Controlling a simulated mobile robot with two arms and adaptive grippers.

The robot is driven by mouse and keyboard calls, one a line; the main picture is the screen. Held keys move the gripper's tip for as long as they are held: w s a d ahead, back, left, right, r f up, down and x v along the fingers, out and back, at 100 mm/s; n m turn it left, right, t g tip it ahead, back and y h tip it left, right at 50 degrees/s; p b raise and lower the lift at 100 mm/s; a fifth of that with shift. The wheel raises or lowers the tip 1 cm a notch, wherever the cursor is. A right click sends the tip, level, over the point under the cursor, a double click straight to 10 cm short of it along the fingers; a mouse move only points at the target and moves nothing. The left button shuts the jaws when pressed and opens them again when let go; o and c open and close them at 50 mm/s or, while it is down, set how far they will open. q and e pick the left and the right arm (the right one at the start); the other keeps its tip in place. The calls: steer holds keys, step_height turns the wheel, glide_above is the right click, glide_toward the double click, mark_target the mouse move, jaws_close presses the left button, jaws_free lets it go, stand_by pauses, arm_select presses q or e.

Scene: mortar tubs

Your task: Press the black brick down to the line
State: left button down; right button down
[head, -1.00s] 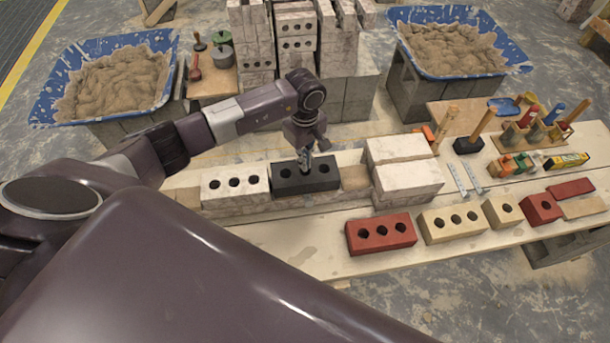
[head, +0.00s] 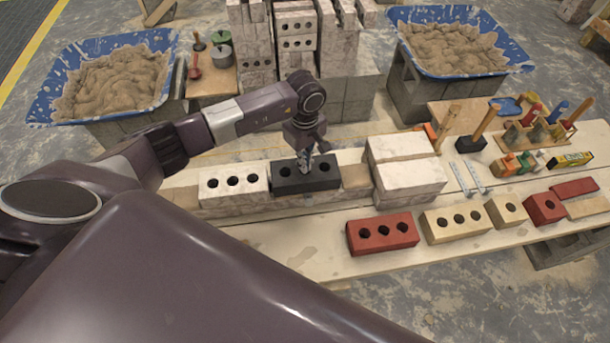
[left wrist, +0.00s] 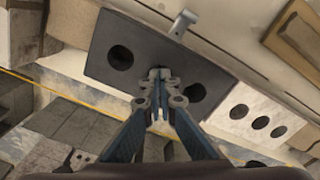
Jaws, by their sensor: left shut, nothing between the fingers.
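The black brick (head: 306,176) lies in the row on the plank, between a pale three-hole brick (head: 234,184) and a bare stretch beside the whitish blocks. My left gripper (head: 305,170) is above its middle, pointing down, shut and holding nothing. In the left wrist view the shut fingertips (left wrist: 158,78) are at the top face of the black brick (left wrist: 106,32), hiding its middle; a hole shows on each side. I cannot tell how hard they touch. A thin yellow line (left wrist: 60,93) runs alongside in that view. My right gripper is not in view.
Whitish blocks (head: 405,183) stand just right of the black brick. A red brick (head: 382,243) and cream brick (head: 455,233) lie in front. A black-headed mallet (head: 472,144) and other tools are at right. Blue mortar tubs (head: 45,103) (head: 512,55) stand behind.

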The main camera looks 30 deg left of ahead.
arm_select(q)
steer(key=shift+s+d+f+b, duration=0.15)
steer(key=shift+s+f+b, duration=0.15)
steer(key=shift+b, duration=0.1)
stand_by(1.4)
steer(key=shift+s+f+b, duration=0.15)
steer(key=shift+f+b, duration=0.25)
steer(key=shift+b, duration=0.15)
stand_by(1.7)
steer(key=shift+w+r+p, duration=0.15)
steer(key=shift+r+p, duration=0.6)
steer(key=shift+r, duration=0.65)
steer(key=shift+w+r+p, duration=0.15)
steer(key=shift+r+p, duration=0.55)
steer(key=shift+r, duration=0.7)
steer(key=shift+f, duration=0.1)
